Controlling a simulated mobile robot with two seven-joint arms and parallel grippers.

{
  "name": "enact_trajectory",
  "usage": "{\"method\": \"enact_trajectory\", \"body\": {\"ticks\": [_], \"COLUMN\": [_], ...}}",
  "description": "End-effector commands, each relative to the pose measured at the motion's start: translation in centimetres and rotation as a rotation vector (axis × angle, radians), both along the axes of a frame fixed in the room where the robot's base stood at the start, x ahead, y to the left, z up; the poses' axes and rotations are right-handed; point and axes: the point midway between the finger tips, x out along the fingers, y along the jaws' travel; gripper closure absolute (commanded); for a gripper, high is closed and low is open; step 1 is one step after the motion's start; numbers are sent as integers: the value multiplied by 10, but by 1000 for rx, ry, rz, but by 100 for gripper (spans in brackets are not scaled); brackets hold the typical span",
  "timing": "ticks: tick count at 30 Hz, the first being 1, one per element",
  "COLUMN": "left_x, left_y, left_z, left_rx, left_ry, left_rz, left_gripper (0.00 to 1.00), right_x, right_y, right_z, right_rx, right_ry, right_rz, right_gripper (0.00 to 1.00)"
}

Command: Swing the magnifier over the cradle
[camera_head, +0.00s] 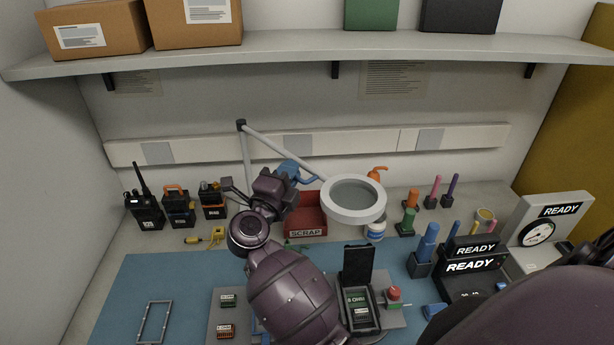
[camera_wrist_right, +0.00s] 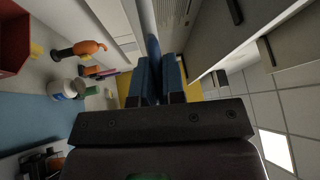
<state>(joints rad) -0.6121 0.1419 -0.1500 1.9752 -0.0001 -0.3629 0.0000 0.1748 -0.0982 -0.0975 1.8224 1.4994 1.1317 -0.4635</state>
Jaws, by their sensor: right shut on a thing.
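The magnifier (camera_head: 354,193) is a round white ring with a grey lens. A dark tray with an upright lid, which looks like the cradle (camera_head: 361,311), stands on a grey board at the front. The ring appears behind the tray in the picture, not above it. My left gripper is not in view.
A red SCRAP bin (camera_head: 306,233) stands behind my wrist. Several radios (camera_head: 180,209) stand at the left. A white bottle (camera_head: 375,231) is just below the ring. READY testers (camera_head: 472,266) stand at the right. A shelf (camera_head: 300,60) runs above. The blue mat (camera_head: 150,275) is mostly clear at left.

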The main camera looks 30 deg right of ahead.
Motion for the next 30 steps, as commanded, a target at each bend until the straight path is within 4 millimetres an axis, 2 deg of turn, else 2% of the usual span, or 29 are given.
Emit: {"method": "enact_trajectory", "body": {"ticks": [6,15,16,20,30], "left_x": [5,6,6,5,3], "left_y": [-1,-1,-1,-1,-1], "left_z": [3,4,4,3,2], "left_rx": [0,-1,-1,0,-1], "left_ry": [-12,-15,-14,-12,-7], "left_rz": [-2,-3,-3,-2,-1], "left_gripper": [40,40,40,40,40], "right_x": [-2,-2,-2,-2,-2], "right_y": [12,12,12,12,12], "right_z": [-2,-2,-2,-1,0], "right_rx": [4,1,2,0,-1], "right_ry": [6,5,4,3,1], "right_rz": [-49,-51,-51,-50,-49], "right_gripper": [100,100,87,67,66]}}
